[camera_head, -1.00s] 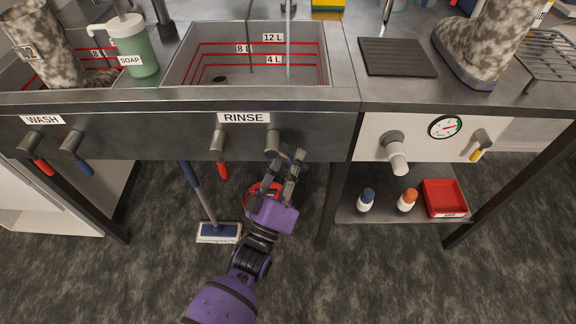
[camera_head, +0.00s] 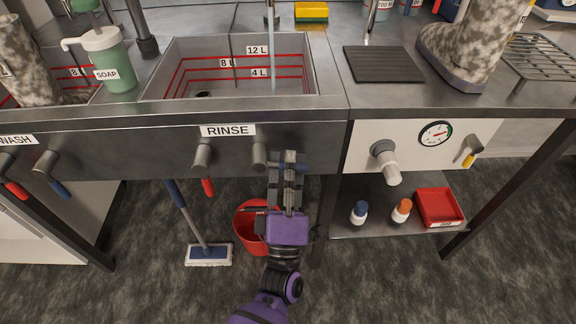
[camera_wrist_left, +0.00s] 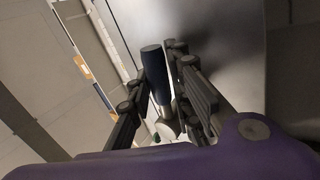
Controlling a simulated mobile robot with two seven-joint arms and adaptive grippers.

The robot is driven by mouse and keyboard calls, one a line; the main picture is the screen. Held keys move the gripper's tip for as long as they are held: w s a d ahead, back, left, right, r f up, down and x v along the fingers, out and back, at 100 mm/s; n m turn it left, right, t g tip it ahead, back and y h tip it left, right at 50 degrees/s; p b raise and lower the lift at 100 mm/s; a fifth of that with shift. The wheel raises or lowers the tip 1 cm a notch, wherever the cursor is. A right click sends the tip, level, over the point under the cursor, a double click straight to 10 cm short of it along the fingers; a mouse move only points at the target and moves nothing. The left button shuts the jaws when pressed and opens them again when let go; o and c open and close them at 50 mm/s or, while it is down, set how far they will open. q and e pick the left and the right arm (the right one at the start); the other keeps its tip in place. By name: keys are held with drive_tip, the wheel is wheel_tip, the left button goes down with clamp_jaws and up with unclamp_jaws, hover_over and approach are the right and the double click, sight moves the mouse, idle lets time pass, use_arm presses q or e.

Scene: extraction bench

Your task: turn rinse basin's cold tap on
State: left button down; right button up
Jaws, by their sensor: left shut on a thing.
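In the left wrist view the fingers are shut on the dark blue lever (camera_wrist_left: 152,62) of the tap. In the head view the fingers mostly hide that lever. A thin pale vertical streak (camera_head: 272,65) crosses the basin; I cannot tell whether it is water. My right gripper is out of view.
The red-handled rinse tap (camera_head: 203,157) is close on the left. A red bucket (camera_head: 246,228) and a mop (camera_head: 208,255) stand below. A white panel with a gauge (camera_head: 435,134) and spout (camera_head: 386,160) is at the right.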

use_arm(q)
drive_tip(key=shift+f, duration=0.1)
drive_tip(key=c, duration=1.9)
unclamp_jaws()
drive_tip(key=shift+o, duration=0.3)
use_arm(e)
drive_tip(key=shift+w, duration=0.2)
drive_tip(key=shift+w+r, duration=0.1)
use_arm(q)
drive_tip(key=v, duration=1.2)
